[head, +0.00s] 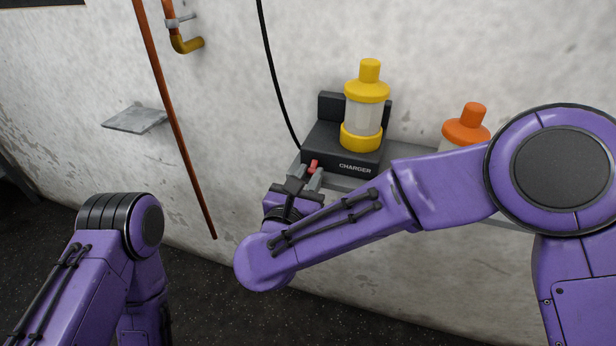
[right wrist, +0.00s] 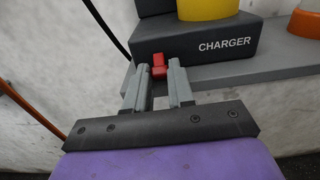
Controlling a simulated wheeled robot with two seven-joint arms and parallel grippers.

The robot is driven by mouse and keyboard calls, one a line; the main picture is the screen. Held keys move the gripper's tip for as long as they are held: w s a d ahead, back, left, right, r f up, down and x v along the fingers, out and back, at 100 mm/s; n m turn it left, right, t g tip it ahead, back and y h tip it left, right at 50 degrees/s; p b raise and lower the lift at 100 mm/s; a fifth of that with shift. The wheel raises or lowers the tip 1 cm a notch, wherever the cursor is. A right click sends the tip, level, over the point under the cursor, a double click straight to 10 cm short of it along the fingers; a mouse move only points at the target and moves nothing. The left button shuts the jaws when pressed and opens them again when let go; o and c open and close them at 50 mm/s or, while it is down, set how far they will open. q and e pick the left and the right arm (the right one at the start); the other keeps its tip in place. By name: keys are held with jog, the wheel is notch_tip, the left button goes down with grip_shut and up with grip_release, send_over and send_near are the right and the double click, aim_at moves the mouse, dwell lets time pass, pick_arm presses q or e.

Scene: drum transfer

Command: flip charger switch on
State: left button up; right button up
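The dark grey charger (head: 325,143) stands on a grey wall shelf, with a yellow-capped clear canister (head: 364,108) seated in it. The red switch (head: 314,166) is on the left of the charger's front face; it also shows in the right wrist view (right wrist: 159,67). My right gripper (head: 306,176) is at the switch, its two grey fingers parted. In the right wrist view the fingertips (right wrist: 158,74) lie either side of the switch's lower part; I cannot tell whether they touch it. My left arm shows at the lower left, but its gripper is out of view.
An orange-capped canister (head: 466,126) stands to the right on the same shelf (head: 412,152). A black cable (head: 273,75) runs down the wall to the charger. A rust-coloured pipe (head: 172,113) and a small empty shelf (head: 136,119) are at the left.

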aim_at(314, 164)
jog(key=shift+r, duration=0.1)
grip_shut()
jog(key=r+g+p, duration=0.1)
jog(key=g+p, duration=0.1)
jog(key=p, duration=0.1)
jog(key=shift+r+y, duration=0.1)
jog(key=shift+y, duration=0.3)
jog(key=g+p, duration=0.2)
jog(key=r+g+y+p, duration=0.1)
jog(key=g+p, duration=0.1)
jog(key=r+g+p, duration=0.1)
jog(key=g+p, duration=0.1)
jog(key=shift+w+d+r+y, duration=0.1)
jog(key=shift+w+r+y, duration=0.15)
jog(key=shift+y, duration=0.15)
jog(key=shift+w+d+r+g+y+p, duration=0.1)
jog(key=shift+w+g+y+p, duration=0.1)
jog(key=shift+g+p, duration=0.55)
jog(key=shift+w+r+g+y+p, duration=0.1)
jog(key=shift+g+y+p, duration=0.1)
jog(key=shift+g+p, duration=0.5)
jog(key=shift+f, duration=0.1)
jog(key=o, duration=0.9)
grip_release()
jog(key=shift+c, duration=0.2)
